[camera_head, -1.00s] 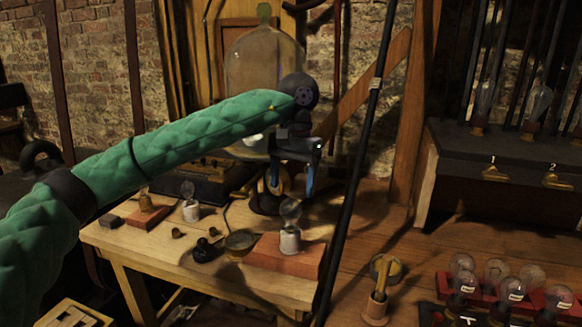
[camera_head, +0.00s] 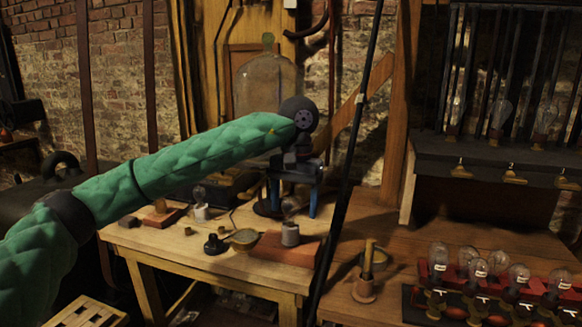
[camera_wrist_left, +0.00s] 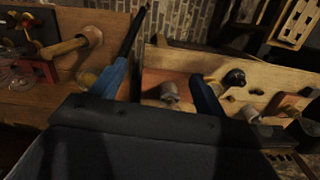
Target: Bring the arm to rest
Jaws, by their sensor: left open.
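My left arm (camera_head: 180,160), in a green quilted sleeve, reaches in from the left of the head view over the wooden workbench (camera_head: 140,240). My left gripper (camera_head: 294,205) points down with its two blue fingers apart and nothing seen between them. My right gripper is not in view.
A glass bell jar (camera_head: 266,85) stands behind the gripper. A dark slanting pole (camera_head: 345,185) passes close to its right. Several bulb jars (camera_head: 480,268) stand in a red rack at lower right.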

